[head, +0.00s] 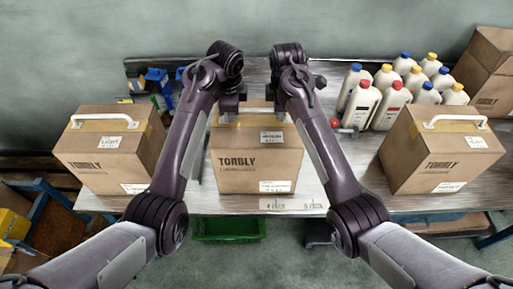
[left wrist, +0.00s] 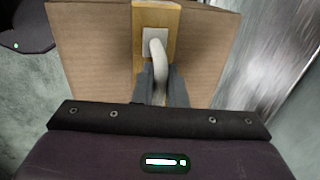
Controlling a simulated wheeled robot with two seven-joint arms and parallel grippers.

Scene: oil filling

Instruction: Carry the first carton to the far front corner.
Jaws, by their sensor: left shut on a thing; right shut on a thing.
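A brown carton (head: 255,160) marked TORBLY is at the middle of the table (head: 330,185), between my two forearms. I cannot tell whether its base touches the tabletop. My left gripper (head: 230,108) is at the left of its top and my right gripper (head: 284,106) at the right. In the left wrist view, the left fingers (left wrist: 160,88) are shut on the white handle (left wrist: 158,52) above the carton's taped side (left wrist: 95,60). In the head view the grippers mostly hide this handle. The right fingers' grip is also hidden, but that gripper is shut on the same carton's handle.
Similar handled cartons stand at left (head: 110,150) and right (head: 440,150). Several white bottles (head: 385,100) with coloured caps stand behind, right of my right forearm. Another carton (head: 490,75) is at the back right. A green bin (head: 228,228) is below the table's front edge.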

